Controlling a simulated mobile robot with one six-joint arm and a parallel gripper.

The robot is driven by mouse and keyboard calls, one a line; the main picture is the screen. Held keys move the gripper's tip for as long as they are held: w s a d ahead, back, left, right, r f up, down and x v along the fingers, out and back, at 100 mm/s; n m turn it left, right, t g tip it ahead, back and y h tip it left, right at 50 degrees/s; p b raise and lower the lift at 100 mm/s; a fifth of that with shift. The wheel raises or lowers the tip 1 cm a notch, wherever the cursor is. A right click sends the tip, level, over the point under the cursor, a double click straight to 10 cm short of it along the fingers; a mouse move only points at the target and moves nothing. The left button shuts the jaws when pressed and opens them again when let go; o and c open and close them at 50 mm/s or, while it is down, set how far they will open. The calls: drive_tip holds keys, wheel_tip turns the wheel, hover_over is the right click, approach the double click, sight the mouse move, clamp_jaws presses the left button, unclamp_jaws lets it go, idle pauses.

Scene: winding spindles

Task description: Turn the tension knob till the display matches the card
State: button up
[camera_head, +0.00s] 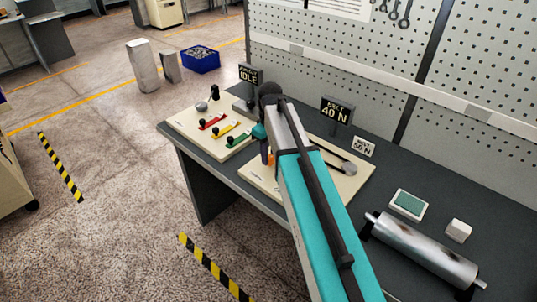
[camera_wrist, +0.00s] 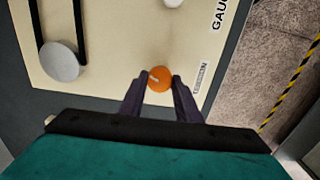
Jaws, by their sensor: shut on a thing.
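The orange tension knob (camera_wrist: 159,79) sits on a cream panel (camera_wrist: 110,85), with a pale mark at its left side. My gripper (camera_wrist: 158,90) has its two dark fingers on either side of the knob, shut on it. In the head view my gripper (camera_head: 266,150) reaches down over the panel, and only a bit of orange shows beside it. The display (camera_head: 336,108) behind the panel reads "BELT 40 N". The small white card (camera_head: 363,147) to its right reads "BELT 50 N".
A second panel (camera_head: 190,128) with red, yellow and green levers lies to the left, under an "IDLE" display (camera_head: 249,75). A metal roller (camera_head: 425,250), a framed green pad (camera_head: 408,204) and a white block (camera_head: 458,230) lie on the right of the dark table. A pegboard stands behind.

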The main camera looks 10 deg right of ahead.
sight(270, 158)
drive_tip(key=shift+s+f+m, duration=0.1)
drive_tip(key=shift+s+m, duration=0.05)
drive_tip(key=shift+m, duration=0.35)
drive_tip(key=o, duration=1.1)
drive_tip(key=shift+c, duration=0.2)
drive_tip(key=shift+r, duration=0.3)
drive_tip(key=shift+r+b, duration=0.3)
drive_tip(key=shift+r, duration=0.5)
wheel_tip(270, 158, up, 12)
drive_tip(key=b, duration=0.2)
drive_tip(key=shift+f, duration=0.2)
